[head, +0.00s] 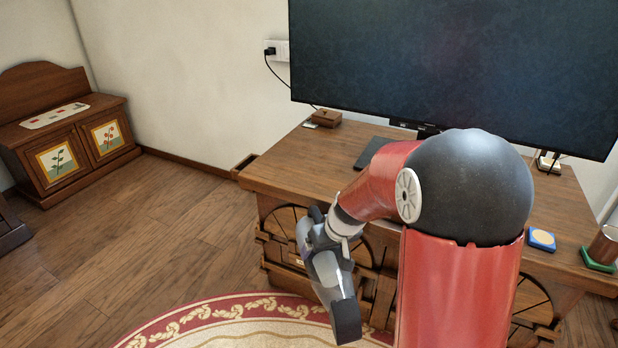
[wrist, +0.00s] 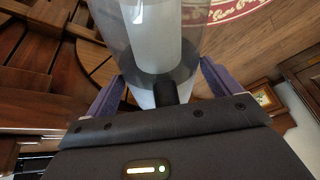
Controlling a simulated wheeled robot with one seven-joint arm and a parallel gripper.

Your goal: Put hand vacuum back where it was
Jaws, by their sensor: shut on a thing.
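The hand vacuum (head: 327,275), grey with a dark nozzle, hangs from my gripper (head: 322,228) in the head view, nozzle tilted down, in front of the wooden desk. In the wrist view its clear canister with a white filter (wrist: 163,38) lies between the two purple fingers of my gripper (wrist: 163,88), which is shut on it. Its exact grip point is partly hidden. My arm hides part of the desk's front.
The wooden desk (head: 290,170) bears a large monitor (head: 450,60), a small brown box (head: 327,118), a blue coaster (head: 541,239) and a cup (head: 605,245) on a green coaster. A low cabinet (head: 75,148) stands at far left. Bare floor (head: 150,225) lies between, with a round rug (head: 225,325) in front.

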